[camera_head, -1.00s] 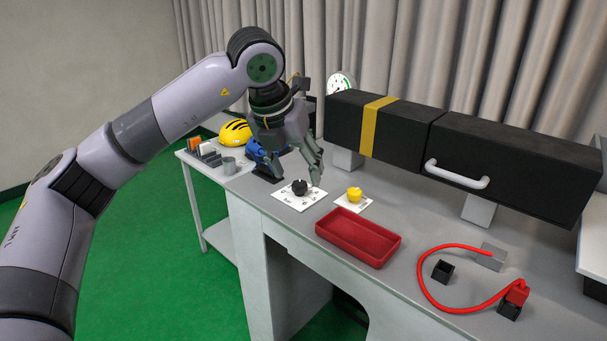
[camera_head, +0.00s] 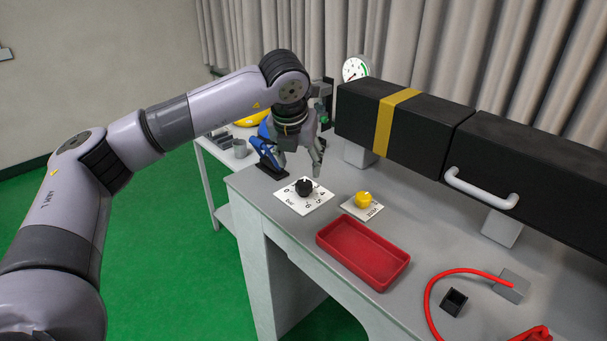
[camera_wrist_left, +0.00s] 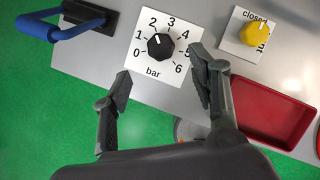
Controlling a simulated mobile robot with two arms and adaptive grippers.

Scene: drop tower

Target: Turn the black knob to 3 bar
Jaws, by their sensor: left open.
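The black knob (camera_head: 304,187) sits on a white square dial plate (camera_head: 316,204) marked 0 to 6 bar. In the left wrist view the knob (camera_wrist_left: 160,46) shows a white pointer line toward about the 2. My left gripper (camera_head: 300,168) hangs above and behind the knob. In the left wrist view its fingers (camera_wrist_left: 160,68) are spread, at the plate's near side, with nothing between them; they look apart from the knob. A round gauge (camera_head: 355,69) stands at the back; its reading is too small to tell. My right gripper is not in view.
A yellow knob (camera_head: 363,200) on its own plate and a red tray (camera_head: 362,254) lie right of the dial. A blue-handled lever (camera_head: 268,153) is just left. A long black box (camera_head: 430,122) with a white handle runs behind. A red cable (camera_head: 440,282) lies at right.

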